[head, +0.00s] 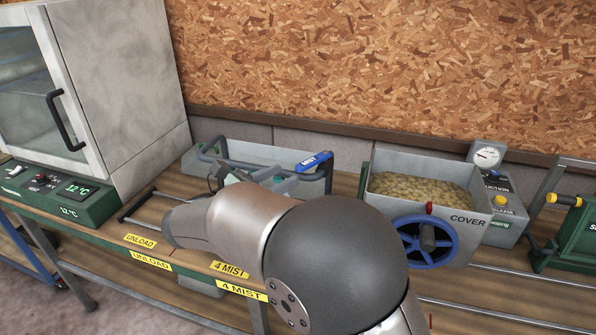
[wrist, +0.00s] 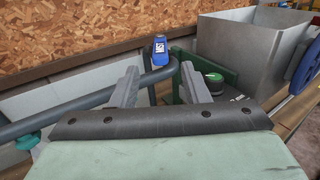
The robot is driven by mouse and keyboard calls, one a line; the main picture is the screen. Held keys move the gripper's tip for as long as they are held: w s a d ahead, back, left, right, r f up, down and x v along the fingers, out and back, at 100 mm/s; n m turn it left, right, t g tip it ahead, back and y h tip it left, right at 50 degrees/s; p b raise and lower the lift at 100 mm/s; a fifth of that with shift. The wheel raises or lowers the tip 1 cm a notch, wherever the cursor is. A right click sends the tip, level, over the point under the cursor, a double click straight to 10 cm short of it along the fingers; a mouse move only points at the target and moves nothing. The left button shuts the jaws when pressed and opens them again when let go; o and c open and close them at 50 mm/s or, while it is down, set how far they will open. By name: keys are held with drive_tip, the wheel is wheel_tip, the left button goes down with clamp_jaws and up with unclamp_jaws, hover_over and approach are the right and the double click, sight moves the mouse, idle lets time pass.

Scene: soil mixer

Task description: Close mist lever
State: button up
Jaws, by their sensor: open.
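The mist lever (head: 315,161) is a blue handle marked MIST, beside a grey-blue tube frame over a pale trough. In the wrist view the blue lever (wrist: 159,49) shows end-on, upright in the picture, beyond the fingertips and between them in the image. My gripper (wrist: 160,80) is open with nothing between its fingers that I can see held. The tube (wrist: 150,77) crosses the view behind the fingers. In the head view my arm hides most of the gripper, which is left of the lever. I cannot tell the exact gap between fingers and lever.
A metal bin (head: 425,166) marked COVER, with a blue handwheel (head: 427,242), stands to the right. An oven-like cabinet (head: 120,80) stands at the left. In the wrist view a dark knob (wrist: 214,79) with a green top sits right of the fingers. A chipboard wall (head: 390,70) closes the back.

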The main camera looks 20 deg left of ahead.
drive_tip(key=v, duration=0.9)
drive_tip(key=shift+s+b, duration=0.2)
drive_tip(key=shift+b, duration=0.25)
drive_tip(key=shift+a, duration=0.1)
